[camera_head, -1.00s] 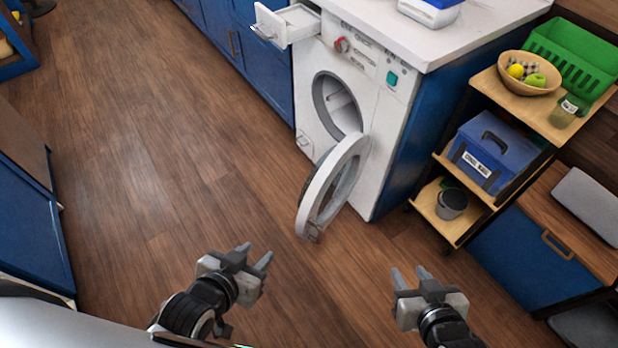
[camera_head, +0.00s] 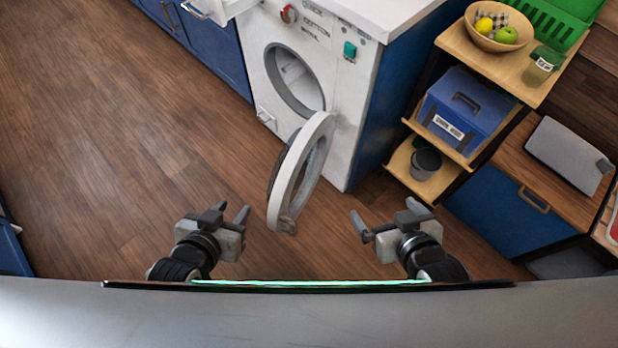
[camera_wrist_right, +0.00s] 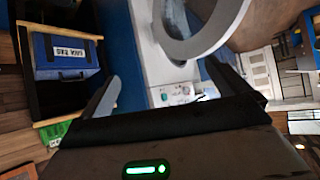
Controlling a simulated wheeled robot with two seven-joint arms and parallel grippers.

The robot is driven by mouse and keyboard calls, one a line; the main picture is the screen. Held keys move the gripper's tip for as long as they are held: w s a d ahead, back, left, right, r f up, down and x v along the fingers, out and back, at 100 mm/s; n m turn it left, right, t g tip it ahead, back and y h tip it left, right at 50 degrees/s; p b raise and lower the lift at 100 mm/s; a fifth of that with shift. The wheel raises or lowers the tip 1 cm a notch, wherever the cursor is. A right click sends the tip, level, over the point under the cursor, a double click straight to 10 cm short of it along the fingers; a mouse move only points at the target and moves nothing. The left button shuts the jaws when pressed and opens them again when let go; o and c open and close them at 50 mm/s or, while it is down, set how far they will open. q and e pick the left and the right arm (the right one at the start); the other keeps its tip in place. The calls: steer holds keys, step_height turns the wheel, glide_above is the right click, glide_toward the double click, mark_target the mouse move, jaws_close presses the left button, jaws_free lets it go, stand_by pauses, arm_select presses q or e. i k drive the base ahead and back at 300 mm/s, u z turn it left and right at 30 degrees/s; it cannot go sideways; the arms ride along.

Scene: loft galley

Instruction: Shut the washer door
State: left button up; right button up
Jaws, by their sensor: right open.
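The white washer (camera_head: 345,110) stands at the top middle of the head view. Its round door (camera_head: 301,170) hangs wide open toward me, and the drum opening (camera_head: 293,77) is uncovered. My left gripper (camera_head: 229,212) is open and empty, left of the door and apart from it. My right gripper (camera_head: 384,215) is open and empty, right of the door and apart from it. In the right wrist view, the door (camera_wrist_right: 205,30) shows at the top beyond the open fingers of my right gripper (camera_wrist_right: 165,85). The detergent drawer (camera_head: 207,10) is pulled out at the washer's top left.
A shelf cart (camera_head: 440,165) stands right of the washer with a blue toolbox (camera_head: 465,108), a dark cup (camera_head: 426,163) and a fruit bowl (camera_head: 498,38). A blue cabinet (camera_head: 505,210) stands at the right. The wooden floor (camera_head: 110,120) at left is clear.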

mark_target(300, 171)
steer(key=z, duration=0.4)
steer(key=k, duration=1)
steer(key=u, duration=0.65)
steer(key=i, duration=0.95)
